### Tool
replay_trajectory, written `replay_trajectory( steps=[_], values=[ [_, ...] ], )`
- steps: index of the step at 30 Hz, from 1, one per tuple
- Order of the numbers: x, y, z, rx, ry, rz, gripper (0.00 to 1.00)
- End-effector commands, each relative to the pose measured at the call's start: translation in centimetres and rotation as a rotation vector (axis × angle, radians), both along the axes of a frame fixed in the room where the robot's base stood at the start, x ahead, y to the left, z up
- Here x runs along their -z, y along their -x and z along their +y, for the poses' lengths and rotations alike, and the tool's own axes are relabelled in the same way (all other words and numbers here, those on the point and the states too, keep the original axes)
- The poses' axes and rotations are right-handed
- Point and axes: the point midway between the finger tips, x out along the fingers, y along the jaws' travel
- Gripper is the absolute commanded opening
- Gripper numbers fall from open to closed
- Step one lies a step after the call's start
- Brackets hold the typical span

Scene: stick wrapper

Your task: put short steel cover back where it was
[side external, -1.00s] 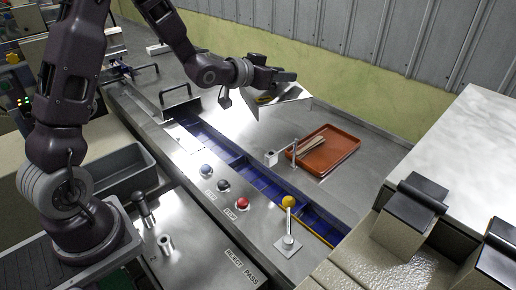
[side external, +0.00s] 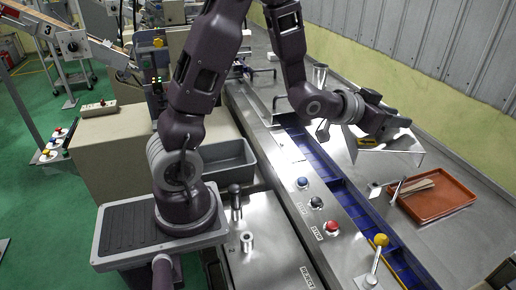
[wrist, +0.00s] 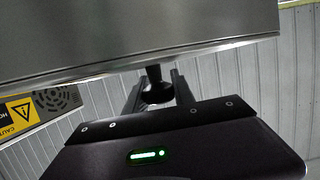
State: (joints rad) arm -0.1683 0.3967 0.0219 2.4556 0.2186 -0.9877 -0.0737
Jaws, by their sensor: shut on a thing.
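The short steel cover (side external: 392,146) is a bent shiny sheet, held in the air above the steel table, to the right of the blue channel. My gripper (side external: 390,124) is shut on its knob. In the wrist view, my gripper's fingers (wrist: 156,92) close around the black knob (wrist: 153,74), and the cover (wrist: 140,32) fills the top of the picture. The open channel with blue flights (side external: 327,165) runs diagonally through the machine deck. The cover's underside is mostly hidden.
A yellow-knobbed lever (side external: 380,241) and several push buttons (side external: 316,202) line the channel.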

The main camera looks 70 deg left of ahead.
Motion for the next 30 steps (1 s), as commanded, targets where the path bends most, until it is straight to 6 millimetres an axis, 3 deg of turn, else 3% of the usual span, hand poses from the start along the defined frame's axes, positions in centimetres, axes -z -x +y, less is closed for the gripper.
replay_trajectory(
  steps=[12,19,23,30],
  values=[
    [-5.5,-0.1,0.0,-0.001,-0.001,-0.011,0.0],
    [-5.1,-0.5,3.5,-0.103,0.005,-0.007,0.0],
    [-5.1,-0.6,6.5,-0.19,0.007,-0.009,0.0],
    [-5.0,0.2,14.3,-0.414,0.012,-0.012,0.0]
  ],
)
